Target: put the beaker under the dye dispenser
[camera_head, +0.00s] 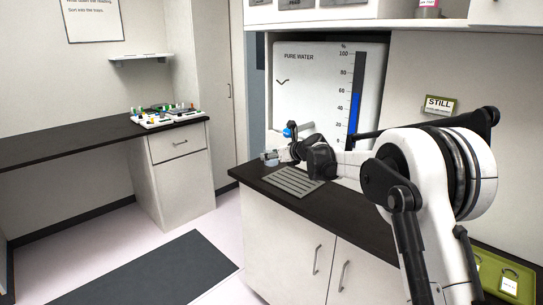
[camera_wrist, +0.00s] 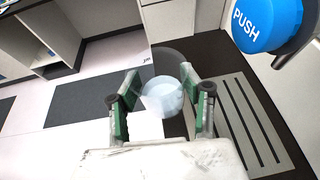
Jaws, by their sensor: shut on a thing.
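My gripper (camera_wrist: 160,105) is shut on a clear glass beaker (camera_wrist: 162,94), which sits between the green finger pads. The beaker looks upright, with a pale round patch inside; I cannot tell whether that is liquid or the base. In the head view the beaker (camera_head: 270,158) is at the left end of the dark counter, at the tip of my gripper (camera_head: 279,155). It is left of the slotted drip tray, near the counter's edge. I cannot make out a dye dispenser in either view.
A blue PUSH button (camera_wrist: 266,22) is above and right of the beaker, near the slotted drip tray (camera_wrist: 234,114). Behind stands a white PURE WATER panel (camera_head: 300,80) with a blue level bar. A far-left counter (camera_head: 75,143) holds a tray of small coloured items (camera_head: 165,118).

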